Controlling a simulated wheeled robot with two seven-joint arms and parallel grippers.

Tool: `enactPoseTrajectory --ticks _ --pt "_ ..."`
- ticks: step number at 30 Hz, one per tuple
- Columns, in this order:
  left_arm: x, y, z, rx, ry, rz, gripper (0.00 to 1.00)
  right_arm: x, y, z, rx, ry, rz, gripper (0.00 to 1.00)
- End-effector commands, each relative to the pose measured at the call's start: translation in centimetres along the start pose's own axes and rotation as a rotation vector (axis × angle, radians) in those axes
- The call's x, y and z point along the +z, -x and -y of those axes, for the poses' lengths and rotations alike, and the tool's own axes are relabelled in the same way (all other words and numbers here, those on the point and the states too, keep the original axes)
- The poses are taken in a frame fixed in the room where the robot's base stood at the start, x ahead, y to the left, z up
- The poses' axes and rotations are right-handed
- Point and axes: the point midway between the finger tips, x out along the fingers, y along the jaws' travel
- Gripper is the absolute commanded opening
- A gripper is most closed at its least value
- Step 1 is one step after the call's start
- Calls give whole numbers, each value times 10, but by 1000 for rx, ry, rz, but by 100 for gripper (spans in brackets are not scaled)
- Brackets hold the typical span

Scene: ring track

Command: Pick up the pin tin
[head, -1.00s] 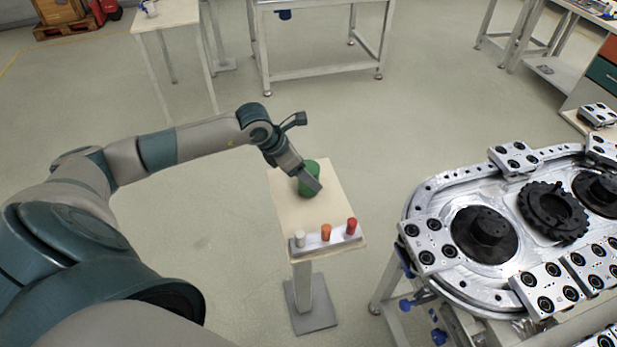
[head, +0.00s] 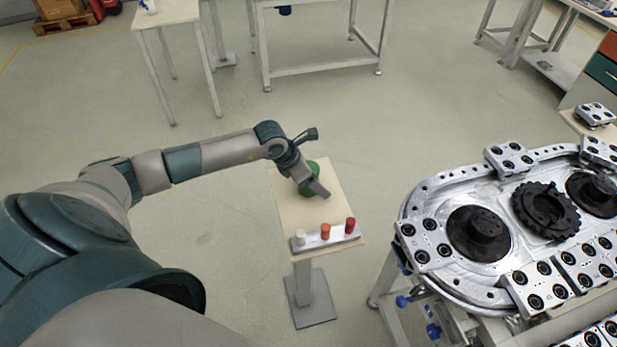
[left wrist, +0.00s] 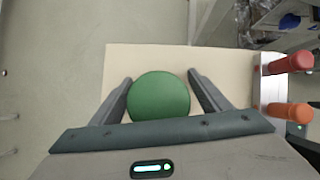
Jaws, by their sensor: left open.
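The pin tin is a green round tin (head: 314,172) on the small pale table (head: 300,212). In the head view my left gripper (head: 318,192) is in front of it and hides part of it. In the left wrist view the green tin's round top (left wrist: 160,96) lies between the two fingers of my left gripper (left wrist: 160,90). The fingers are open, with a gap on each side of the tin. My right gripper is not in view.
A grey rack with a white peg (head: 300,237), an orange peg (head: 325,231) and a red peg (head: 350,225) stands on the table's near edge. A metal ring track (head: 425,205) with black parts is to the right. Open floor lies left of the table.

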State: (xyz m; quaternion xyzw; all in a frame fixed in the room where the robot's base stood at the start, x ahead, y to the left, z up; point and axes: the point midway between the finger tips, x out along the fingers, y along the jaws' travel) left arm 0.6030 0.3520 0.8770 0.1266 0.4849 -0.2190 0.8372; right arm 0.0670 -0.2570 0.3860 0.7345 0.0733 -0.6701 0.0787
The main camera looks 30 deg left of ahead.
Motion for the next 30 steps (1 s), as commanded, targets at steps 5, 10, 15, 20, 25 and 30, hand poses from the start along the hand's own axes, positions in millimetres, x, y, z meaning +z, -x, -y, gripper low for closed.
enactPoseTrajectory --ticks 5,10,15,20,25,30 --pt "0 0 0 0 0 0 70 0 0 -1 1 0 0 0" --pt "0 0 0 0 0 0 63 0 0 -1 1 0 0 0" --pt "0 0 0 0 0 0 23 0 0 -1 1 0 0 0" --pt "0 1 0 0 0 1 23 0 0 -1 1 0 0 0" --pt "1 2 -1 1 0 1 23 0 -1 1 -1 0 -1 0" --pt "5 9 -1 2 -1 2 23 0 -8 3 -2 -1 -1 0"
